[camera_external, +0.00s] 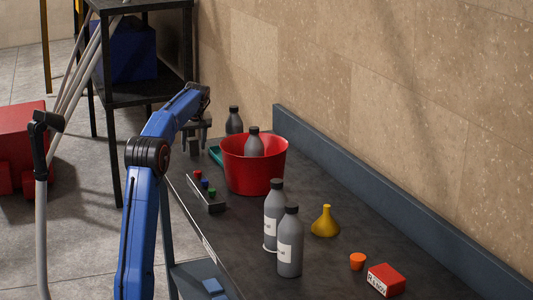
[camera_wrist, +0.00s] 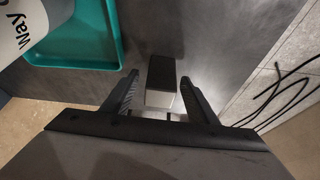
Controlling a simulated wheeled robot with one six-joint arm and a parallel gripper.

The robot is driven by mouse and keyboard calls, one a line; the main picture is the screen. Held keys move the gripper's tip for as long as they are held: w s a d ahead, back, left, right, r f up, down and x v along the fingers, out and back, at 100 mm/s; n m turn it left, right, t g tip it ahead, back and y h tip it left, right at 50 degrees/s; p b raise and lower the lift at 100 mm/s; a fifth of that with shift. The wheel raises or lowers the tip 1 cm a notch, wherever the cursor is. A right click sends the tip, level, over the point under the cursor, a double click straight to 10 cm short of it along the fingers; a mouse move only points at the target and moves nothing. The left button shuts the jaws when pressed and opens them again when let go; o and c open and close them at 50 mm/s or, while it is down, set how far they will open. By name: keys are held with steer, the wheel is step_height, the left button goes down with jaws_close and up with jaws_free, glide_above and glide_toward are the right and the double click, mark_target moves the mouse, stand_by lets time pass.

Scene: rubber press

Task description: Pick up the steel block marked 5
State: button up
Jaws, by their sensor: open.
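A small block (camera_wrist: 161,72) with a dark face and a pale, shiny face stands on the dark bench top in the wrist view. No number can be read on it, so I cannot tell if it is the steel block marked 5. My gripper (camera_wrist: 160,80) is open, with one finger on each side of the block and a gap showing at both sides. In the external view my gripper (camera_external: 196,143) points down over the far left end of the bench, and the block is not visible there.
Right of my gripper stands a red bucket (camera_external: 255,165). A small rack (camera_external: 206,193) and two grey bottles (camera_external: 290,245) are nearer. Black cables (camera_wrist: 277,92) lie off the bench edge.

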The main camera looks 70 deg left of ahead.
steer(key=shift+f, duration=0.15)
steer(key=shift+c, duration=0.3)
jaws_close()
